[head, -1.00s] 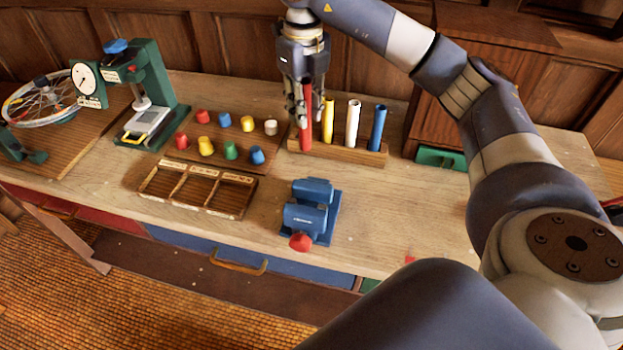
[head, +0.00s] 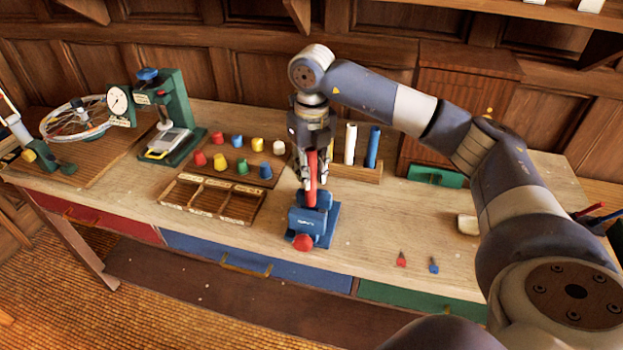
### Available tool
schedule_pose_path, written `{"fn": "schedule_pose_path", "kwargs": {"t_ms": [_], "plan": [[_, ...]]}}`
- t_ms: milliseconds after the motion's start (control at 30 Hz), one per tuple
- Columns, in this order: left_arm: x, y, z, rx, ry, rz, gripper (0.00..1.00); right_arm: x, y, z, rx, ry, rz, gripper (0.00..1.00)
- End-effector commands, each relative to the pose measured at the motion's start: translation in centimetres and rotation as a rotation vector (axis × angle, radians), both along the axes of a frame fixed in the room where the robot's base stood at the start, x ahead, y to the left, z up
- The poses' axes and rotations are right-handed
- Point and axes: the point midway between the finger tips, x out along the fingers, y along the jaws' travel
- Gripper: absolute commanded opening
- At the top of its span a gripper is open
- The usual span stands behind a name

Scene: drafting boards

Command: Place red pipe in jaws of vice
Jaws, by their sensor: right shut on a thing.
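The blue vice (head: 307,219) with a red knob (head: 302,242) stands near the front edge of the bench. My right gripper (head: 312,178) is above the vice, pointing down, shut on the red pipe (head: 311,190). The pipe is upright, and its lower end is at the vice's jaws. I cannot tell whether it is between the jaws or just in front of them. My left gripper is not in view.
The wooden rack (head: 367,173) behind holds a white pipe (head: 350,144) and a blue pipe (head: 372,147). A wooden tray (head: 210,198) and a board of several coloured pegs (head: 262,172) lie left. The bench right of the vice is mostly clear.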

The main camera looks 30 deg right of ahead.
Motion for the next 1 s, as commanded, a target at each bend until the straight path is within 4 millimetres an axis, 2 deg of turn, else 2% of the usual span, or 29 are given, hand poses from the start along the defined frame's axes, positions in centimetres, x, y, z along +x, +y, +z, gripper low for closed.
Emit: {"fn": "schedule_pose_path", "kwargs": {"t_ms": [33, 100, 267, 633, 667, 733, 1000], "plan": [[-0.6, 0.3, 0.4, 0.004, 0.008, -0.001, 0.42, -0.5, 0.0, -1.5, -0.003, 0.023, 0.002, 0.00], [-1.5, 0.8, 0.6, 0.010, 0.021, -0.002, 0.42, -0.4, 0.0, -2.4, -0.004, 0.022, 0.002, 0.00], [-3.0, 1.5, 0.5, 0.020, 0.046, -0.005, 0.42, -0.3, 0.0, -3.0, -0.004, 0.017, 0.002, 0.00], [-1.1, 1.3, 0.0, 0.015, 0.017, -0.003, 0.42, -0.3, 0.0, -3.7, -0.003, 0.016, 0.002, 0.00], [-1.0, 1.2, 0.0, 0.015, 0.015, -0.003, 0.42, -0.3, 0.0, -3.6, -0.003, 0.016, 0.002, 0.23], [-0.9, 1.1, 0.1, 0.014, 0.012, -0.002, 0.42, -0.3, 0.0, -3.5, -0.003, 0.016, 0.002, 0.39], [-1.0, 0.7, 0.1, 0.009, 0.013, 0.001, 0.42, -0.3, 0.0, -3.5, -0.003, 0.016, 0.002, 0.41]]}}
